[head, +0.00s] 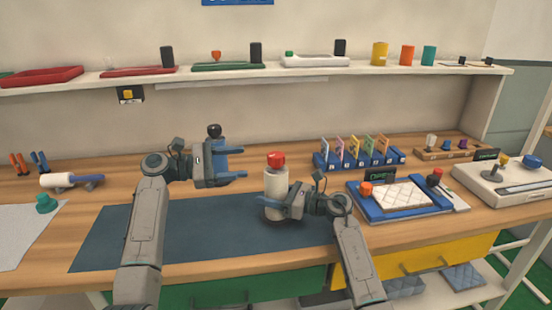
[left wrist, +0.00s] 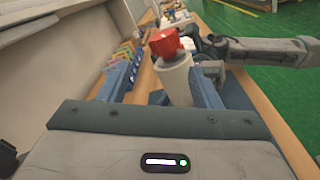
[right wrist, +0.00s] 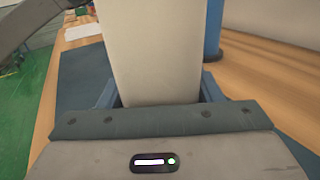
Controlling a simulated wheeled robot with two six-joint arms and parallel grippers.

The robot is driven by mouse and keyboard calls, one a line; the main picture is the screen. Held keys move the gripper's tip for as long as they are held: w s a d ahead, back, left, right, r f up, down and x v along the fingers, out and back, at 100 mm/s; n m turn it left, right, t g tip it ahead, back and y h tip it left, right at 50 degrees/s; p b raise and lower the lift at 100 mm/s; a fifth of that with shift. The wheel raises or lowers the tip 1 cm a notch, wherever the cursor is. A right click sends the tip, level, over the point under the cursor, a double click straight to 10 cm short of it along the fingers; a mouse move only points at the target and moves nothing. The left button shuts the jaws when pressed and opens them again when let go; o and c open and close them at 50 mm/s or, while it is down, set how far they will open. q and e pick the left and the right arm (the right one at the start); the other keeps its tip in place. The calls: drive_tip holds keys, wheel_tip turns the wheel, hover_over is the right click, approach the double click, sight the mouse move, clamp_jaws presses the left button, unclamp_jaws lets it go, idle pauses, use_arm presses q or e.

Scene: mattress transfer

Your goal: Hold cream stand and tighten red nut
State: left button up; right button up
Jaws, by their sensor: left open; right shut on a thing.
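The cream stand (head: 276,184) is upright on the dark mat (head: 150,235), with the red nut (head: 275,160) on its top. My right gripper (head: 277,207) is shut on the lower part of the stand, which fills the middle of the right wrist view (right wrist: 152,50). My left gripper (head: 238,163) is open and empty to the left of the nut, at about its height, apart from it. In the left wrist view the red nut (left wrist: 164,43) and the cream stand (left wrist: 177,82) lie ahead between the spread blue fingers. The stand's base is partly hidden by my right gripper.
A blue rack of coloured cards (head: 358,160) and a blue tray with a white pad (head: 403,195) stand to the right. Pliers (head: 39,162), a white roll (head: 57,181) and a teal knob (head: 46,203) lie at left. A loaded shelf (head: 330,73) runs behind.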

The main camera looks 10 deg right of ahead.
sight(276, 158)
use_arm(q)
drive_tip(key=d+n, duration=0.2)
drive_tip(key=d, duration=0.1)
drive_tip(key=d+n, duration=0.2)
drive_tip(key=d, duration=0.2)
drive_tip(key=d+n+t, duration=0.1)
drive_tip(key=d+n, duration=0.1)
drive_tip(key=d, duration=0.2)
drive_tip(key=shift+s+r, duration=0.15)
drive_tip(key=shift+r, duration=0.05)
drive_tip(key=shift+a, duration=0.1)
drive_tip(key=c, duration=1)
